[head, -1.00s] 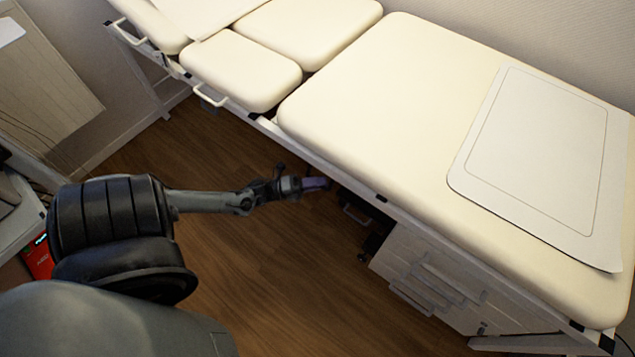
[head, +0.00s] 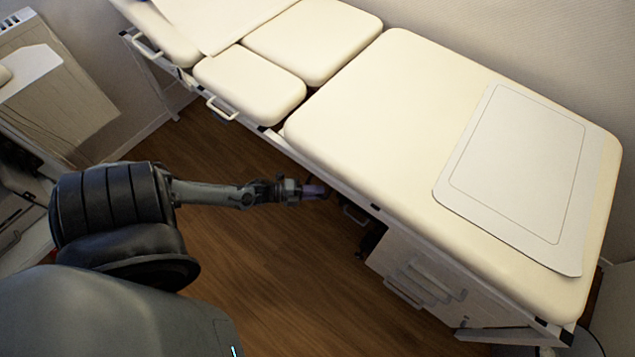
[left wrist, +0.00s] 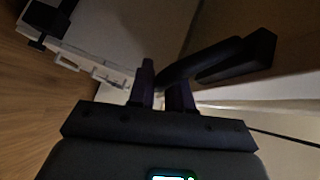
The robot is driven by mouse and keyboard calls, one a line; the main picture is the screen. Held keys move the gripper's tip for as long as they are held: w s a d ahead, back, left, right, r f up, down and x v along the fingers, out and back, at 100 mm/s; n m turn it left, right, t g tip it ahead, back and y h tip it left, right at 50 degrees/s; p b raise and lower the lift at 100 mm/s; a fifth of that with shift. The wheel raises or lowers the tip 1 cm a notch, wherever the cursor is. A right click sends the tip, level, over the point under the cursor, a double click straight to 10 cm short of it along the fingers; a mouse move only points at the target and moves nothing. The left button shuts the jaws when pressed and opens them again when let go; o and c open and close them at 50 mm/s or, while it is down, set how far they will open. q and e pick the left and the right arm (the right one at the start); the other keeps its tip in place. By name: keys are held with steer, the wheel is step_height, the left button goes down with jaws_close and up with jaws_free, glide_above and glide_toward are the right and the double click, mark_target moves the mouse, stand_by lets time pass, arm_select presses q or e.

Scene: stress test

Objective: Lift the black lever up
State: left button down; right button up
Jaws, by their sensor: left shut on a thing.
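The black lever (left wrist: 205,62) shows in the left wrist view as a dark bar slanting up to the right from between my fingers, near a dark block. My left gripper (left wrist: 162,88) is shut on the lever's near end, one dark purple finger on each side. In the head view my left gripper (head: 316,191) reaches in from the left to the underside edge of the cream examination table (head: 350,110). The lever cannot be made out there; it is hidden in shadow under the table edge. My right gripper is not in view.
A grey drawer unit (head: 408,285) stands under the table, right of my gripper. White side handles (head: 222,108) stick out along the table's left edge. A cabinet (head: 60,85) stands at the far left. The wooden floor (head: 265,270) between is clear.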

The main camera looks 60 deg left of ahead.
arm_select(q)
steer(key=shift+s+d+r+n+g+p, duration=0.15)
steer(key=shift+r+n+g+p, duration=0.4)
steer(key=shift+p, duration=0.65)
steer(key=shift+s+d+r+n+g+p, duration=0.1)
steer(key=shift+s+r+n+g+p, duration=0.25)
steer(key=shift+g+p, duration=0.6)
steer(key=shift+s+d+r+n+g+p, duration=0.1)
steer(key=shift+r+n+g+p, duration=0.3)
steer(key=shift+p, duration=1.05)
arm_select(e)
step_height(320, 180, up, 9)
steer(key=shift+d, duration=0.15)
arm_select(q)
steer(key=shift+f, duration=0.15)
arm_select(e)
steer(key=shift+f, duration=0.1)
arm_select(q)
steer(key=c, duration=1.1)
jaws_free()
steer(key=shift+c, duration=0.2)
steer(key=shift+a, duration=0.1)
steer(key=p+v, duration=0.3)
steer(key=v, duration=0.7)
steer(key=shift+s+a+r, duration=0.15)
steer(key=shift+s+r, duration=0.1)
steer(key=shift+s, duration=0.05)
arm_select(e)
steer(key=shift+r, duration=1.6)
